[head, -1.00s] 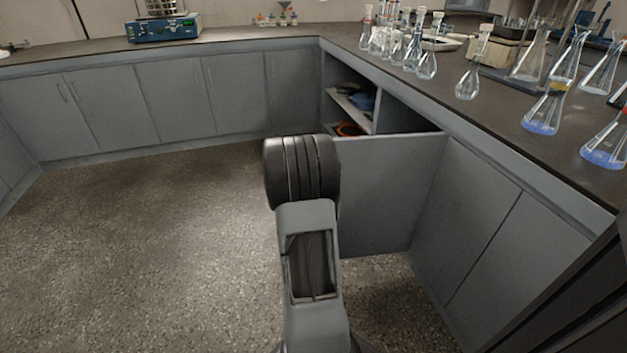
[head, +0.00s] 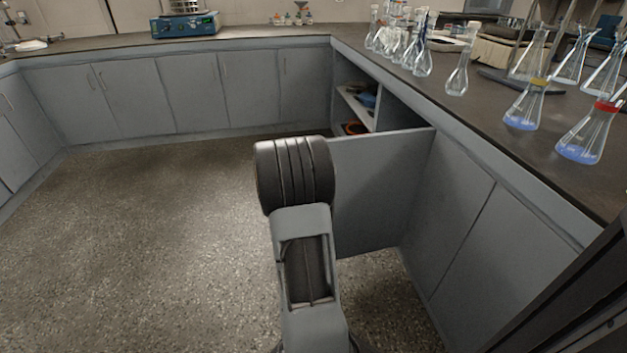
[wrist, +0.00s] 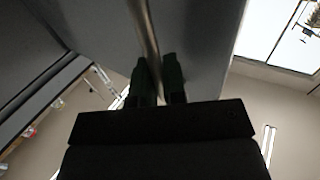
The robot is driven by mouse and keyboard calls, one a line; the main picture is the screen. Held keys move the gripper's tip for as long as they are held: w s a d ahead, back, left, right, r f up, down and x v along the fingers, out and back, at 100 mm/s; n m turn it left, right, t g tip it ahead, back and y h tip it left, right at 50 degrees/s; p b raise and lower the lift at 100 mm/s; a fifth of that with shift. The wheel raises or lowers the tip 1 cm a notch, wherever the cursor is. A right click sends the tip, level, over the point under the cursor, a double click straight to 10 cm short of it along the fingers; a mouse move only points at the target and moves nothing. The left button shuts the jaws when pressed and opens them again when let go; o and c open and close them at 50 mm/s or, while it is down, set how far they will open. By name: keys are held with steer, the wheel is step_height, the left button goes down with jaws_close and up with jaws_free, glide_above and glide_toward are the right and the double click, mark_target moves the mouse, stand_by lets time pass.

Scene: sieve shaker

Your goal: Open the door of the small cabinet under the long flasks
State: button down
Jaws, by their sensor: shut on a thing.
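The grey cabinet door (head: 372,190) stands swung out from the right-hand counter, under the long-necked flasks (head: 405,45). The opened cabinet (head: 368,98) shows a shelf with blue and orange items inside. In the wrist view my gripper (wrist: 158,78) has its two dark fingers closed around a thin curved handle (wrist: 151,35) on the door panel (wrist: 195,40). In the head view my arm hides the gripper, the handle and the door's free edge.
More shut cabinet doors (head: 450,210) line the right counter and the back wall. Conical flasks (head: 525,105) with blue liquid stand on the right worktop. The speckled floor (head: 160,240) to the left is clear.

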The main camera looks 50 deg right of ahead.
steer(key=c, duration=1.5)
jaws_free()
steer(key=shift+s+d+r, duration=0.1)
steer(key=shift+d, duration=0.05)
steer(key=o, duration=0.3)
steer(key=p+v, duration=1.2)
steer(key=v, duration=0.2)
steer(key=shift+p, duration=0.4)
